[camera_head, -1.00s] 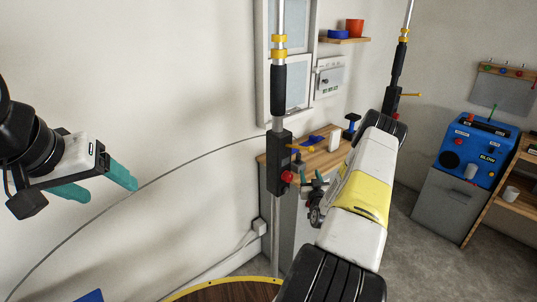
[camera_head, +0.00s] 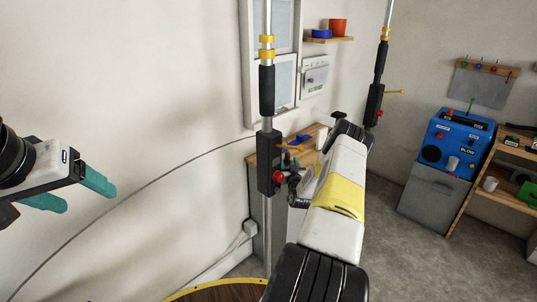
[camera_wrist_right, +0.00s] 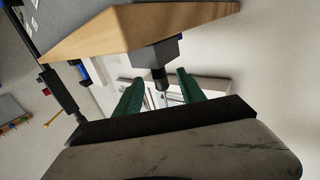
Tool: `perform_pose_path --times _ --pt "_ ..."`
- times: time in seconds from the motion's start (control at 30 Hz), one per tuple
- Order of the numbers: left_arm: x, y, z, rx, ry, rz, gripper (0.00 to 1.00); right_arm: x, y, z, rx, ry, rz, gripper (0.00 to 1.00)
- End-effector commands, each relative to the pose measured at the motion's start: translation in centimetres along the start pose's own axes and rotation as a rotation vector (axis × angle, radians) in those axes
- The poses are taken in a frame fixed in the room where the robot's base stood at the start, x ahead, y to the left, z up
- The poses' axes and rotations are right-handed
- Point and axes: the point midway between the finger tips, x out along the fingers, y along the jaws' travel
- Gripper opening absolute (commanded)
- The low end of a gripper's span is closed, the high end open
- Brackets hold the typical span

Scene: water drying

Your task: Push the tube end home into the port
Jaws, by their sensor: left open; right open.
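My left gripper (camera_head: 82,191) is at the left in the head view, open and empty, with teal fingers in front of the bare wall. My right gripper (camera_wrist_right: 158,84) is open in the right wrist view. A dark block with a black cylindrical stub (camera_wrist_right: 159,76) shows between and beyond its green fingers, by a wooden top (camera_wrist_right: 120,35). I cannot tell whether they touch. In the head view the right gripper is mostly hidden near a pole's black box. I cannot make out the tube end or the port for certain.
A wooden-topped bench (camera_head: 265,155) stands against the wall beside a pole with a black box (camera_head: 268,160). A blue machine (camera_head: 452,145) marked BLOW stands on a grey cabinet (camera_head: 432,195) at right. A round table edge (camera_head: 215,285) shows at the bottom. Floor is free between.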

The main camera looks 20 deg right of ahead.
Motion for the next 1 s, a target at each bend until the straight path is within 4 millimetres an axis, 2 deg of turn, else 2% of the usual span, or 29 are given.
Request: perform_pose_path --times 0.13,0.37,0.4,0.63,1.0 --pt "0.0 0.0 0.0 0.0 0.0 0.0 0.71 1.5 0.0 0.0 0.001 0.0 0.0 0.47" --pt "0.0 0.0 0.0 0.0 0.0 0.0 0.71 1.8 0.0 0.0 0.0 0.0 0.0 0.47" --pt "0.0 0.0 0.0 0.0 0.0 0.0 0.71 1.8 0.0 0.0 0.0 0.0 0.0 0.45" --pt "0.0 0.0 0.0 0.0 0.0 0.0 0.71 1.7 0.0 0.0 0.0 0.0 0.0 0.0" --pt "0.0 0.0 0.0 0.0 0.0 0.0 0.71 1.7 0.0 -0.2 0.0 0.001 0.0 0.0"
